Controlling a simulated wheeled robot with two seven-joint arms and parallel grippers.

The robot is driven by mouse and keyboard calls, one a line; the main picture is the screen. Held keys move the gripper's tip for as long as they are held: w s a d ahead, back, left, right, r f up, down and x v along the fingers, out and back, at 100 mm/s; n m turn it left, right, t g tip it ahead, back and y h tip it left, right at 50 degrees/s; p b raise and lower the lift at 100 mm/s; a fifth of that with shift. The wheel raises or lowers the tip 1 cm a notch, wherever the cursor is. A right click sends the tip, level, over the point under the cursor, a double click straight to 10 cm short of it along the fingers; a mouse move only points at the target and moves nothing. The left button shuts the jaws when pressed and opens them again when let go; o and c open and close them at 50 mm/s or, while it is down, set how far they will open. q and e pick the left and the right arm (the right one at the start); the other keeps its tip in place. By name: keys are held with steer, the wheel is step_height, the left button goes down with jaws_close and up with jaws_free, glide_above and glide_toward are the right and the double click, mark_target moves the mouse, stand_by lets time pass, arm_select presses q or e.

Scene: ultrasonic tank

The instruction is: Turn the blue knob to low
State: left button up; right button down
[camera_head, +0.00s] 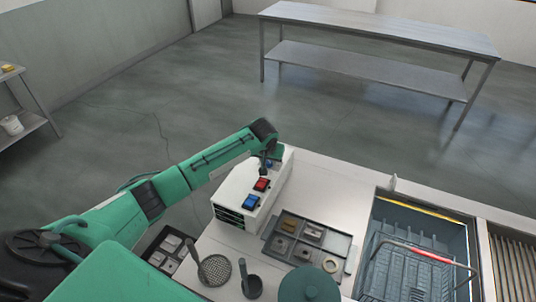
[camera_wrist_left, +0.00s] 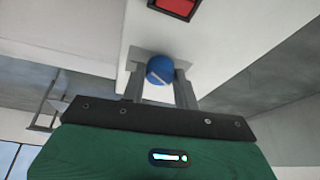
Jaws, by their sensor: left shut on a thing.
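The blue knob (camera_wrist_left: 160,68) sits on the white control box, between the two fingers of my left gripper (camera_wrist_left: 158,86) in the left wrist view. The fingers are shut on it, one on each side. A white line on the knob's face runs slantwise, down to the right in that view. In the head view a bit of the blue knob (camera_head: 269,163) shows at the far end of the white control box (camera_head: 233,192), beside my left gripper (camera_head: 265,167). The knob's scale marks cannot be read. My right gripper is out of view.
A red switch (camera_head: 262,184) and a blue switch (camera_head: 251,202) sit on the same box, near the knob. A tray of metal parts (camera_head: 345,245), a tank with a basket (camera_head: 416,273) and a dark green round lid (camera_head: 308,285) stand to the right on the counter.

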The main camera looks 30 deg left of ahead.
arm_select(q)
steer(key=shift+n+p, duration=0.35)
steer(key=shift+n, duration=0.15)
steer(key=shift+y, duration=0.3)
steer(key=o, duration=1)
steer(key=shift+c, duration=0.2)
steer(key=b+v, duration=0.4)
steer(key=v, duration=0.9)
steer(key=shift+r, duration=0.4)
steer(key=shift+s+f, duration=0.1)
steer(key=shift+s, duration=0.05)
